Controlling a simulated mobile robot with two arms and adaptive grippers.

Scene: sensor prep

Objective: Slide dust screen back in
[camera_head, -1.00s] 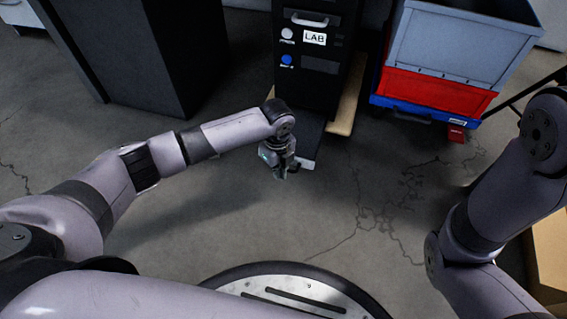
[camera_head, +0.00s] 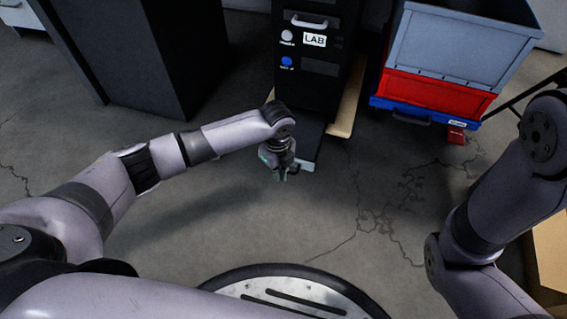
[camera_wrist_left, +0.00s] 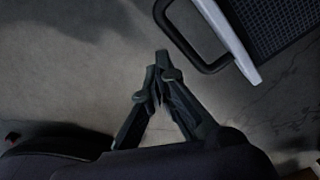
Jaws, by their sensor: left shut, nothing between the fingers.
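The dust screen (camera_head: 312,143) is a dark flat slab with a pale front strip. It sticks out low at the front of the black LAB cabinet (camera_head: 290,95), above the floor. In the left wrist view its dark mesh (camera_wrist_left: 278,22), pale front strip (camera_wrist_left: 229,42) and black bar handle (camera_wrist_left: 184,50) show at the upper right. My left gripper (camera_head: 282,176) is beside the screen's front left end. In the left wrist view its fingertips (camera_wrist_left: 158,78) are together and empty, near the handle; I cannot tell whether they touch it. My right gripper is out of view.
A grey bin (camera_head: 455,45) sits on a red bin (camera_head: 435,90) and a blue base (camera_head: 400,108), right of the cabinet. A tan board (camera_head: 346,112) lies under the cabinet. A dark cabinet (camera_head: 150,60) stands at the left. The floor in front is clear.

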